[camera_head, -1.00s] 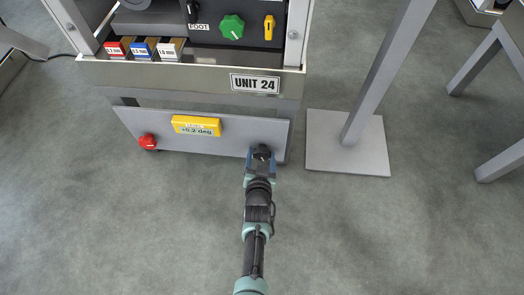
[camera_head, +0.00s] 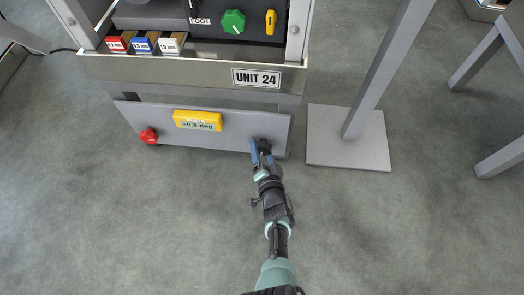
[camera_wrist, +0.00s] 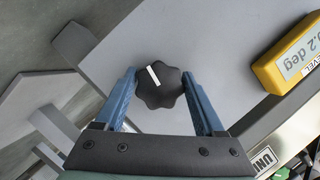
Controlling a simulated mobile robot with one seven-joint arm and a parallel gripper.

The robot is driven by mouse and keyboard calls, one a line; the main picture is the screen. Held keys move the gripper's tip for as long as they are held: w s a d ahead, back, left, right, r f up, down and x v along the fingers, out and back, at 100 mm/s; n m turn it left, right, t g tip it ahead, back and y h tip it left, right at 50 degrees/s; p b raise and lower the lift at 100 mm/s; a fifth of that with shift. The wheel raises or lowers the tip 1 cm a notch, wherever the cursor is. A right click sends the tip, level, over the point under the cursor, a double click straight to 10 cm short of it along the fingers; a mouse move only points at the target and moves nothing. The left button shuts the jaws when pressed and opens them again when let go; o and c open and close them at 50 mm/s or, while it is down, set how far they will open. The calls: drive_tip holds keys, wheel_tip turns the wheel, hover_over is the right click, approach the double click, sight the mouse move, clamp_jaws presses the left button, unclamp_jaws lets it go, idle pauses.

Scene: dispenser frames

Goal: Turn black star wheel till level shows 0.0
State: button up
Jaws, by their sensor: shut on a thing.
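The black star wheel (camera_wrist: 166,92) sits on the grey panel, a white line on its face. In the wrist view it is between the blue fingers of my gripper (camera_wrist: 160,95), which is shut on it. In the head view my gripper (camera_head: 260,153) is at the panel's right end and mostly covers the wheel. The yellow level (camera_head: 197,120) is fixed to the panel left of the wheel. Its display reads about 0.2 deg; the sign is hard to make out. The level (camera_wrist: 290,62) is partly cut off at the right of the wrist view.
A red knob (camera_head: 149,135) is at the panel's left end. The UNIT 24 frame (camera_head: 190,70) stands above, with a green knob (camera_head: 233,21) inside. A grey post's base plate (camera_head: 345,150) lies on the floor close to the right. The floor in front is clear.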

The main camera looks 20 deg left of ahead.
drive_tip(key=m+y+b, duration=0.1)
drive_tip(key=m+b, duration=0.2)
drive_tip(key=m+y+b, duration=0.1)
drive_tip(key=m, duration=0.1)
drive_tip(key=shift+s+a+f+t+y, duration=0.15)
drive_tip(key=shift+f+t+y, duration=0.15)
drive_tip(key=shift+t, duration=0.1)
drive_tip(key=m+b, duration=0.2)
drive_tip(key=shift+r+m+t+y, duration=0.15)
drive_tip(key=shift+m+t+y, duration=0.15)
drive_tip(key=shift+m+t, duration=0.1)
drive_tip(key=shift+r+m+t+b, duration=0.1)
drive_tip(key=shift+m+t+b, duration=0.3)
drive_tip(key=shift+m+b, duration=0.4)
drive_tip(key=o, duration=1.3)
drive_tip(key=shift+r, duration=0.1)
drive_tip(key=shift+o, duration=0.2)
drive_tip(key=shift+d, duration=0.2)
